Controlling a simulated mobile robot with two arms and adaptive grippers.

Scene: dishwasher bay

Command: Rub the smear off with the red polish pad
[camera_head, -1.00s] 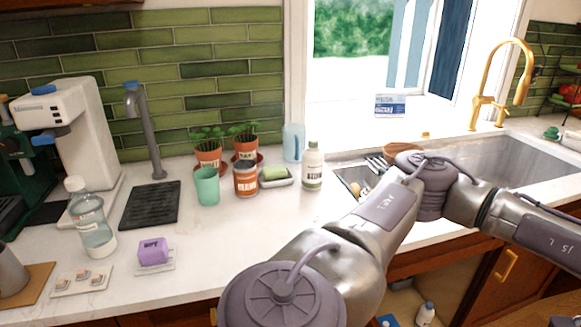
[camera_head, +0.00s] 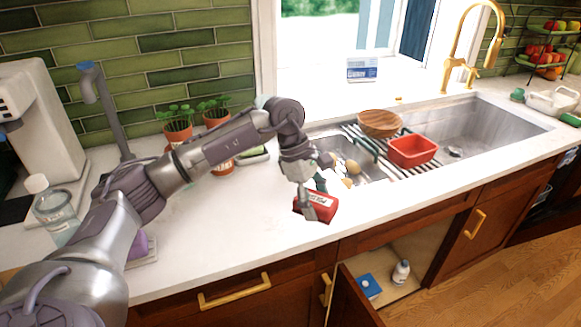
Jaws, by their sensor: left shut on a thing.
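The red polish pad (camera_head: 322,208) is a red block with a pale label, near the counter's front edge, left of the sink. My left gripper (camera_head: 308,196) is shut on it from above, and the fingers cover part of it. I cannot tell whether the pad touches the counter. I make out no smear on the visible countertop (camera_head: 215,235); the arm and pad hide some of the surface. My right gripper is not in view.
The sink's left basin (camera_head: 375,172) lies just right of the pad, with a red tub (camera_head: 412,151) and wooden bowl (camera_head: 379,122) on a rack. Potted plants (camera_head: 177,130) stand behind my arm. A cupboard door (camera_head: 357,300) is open below.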

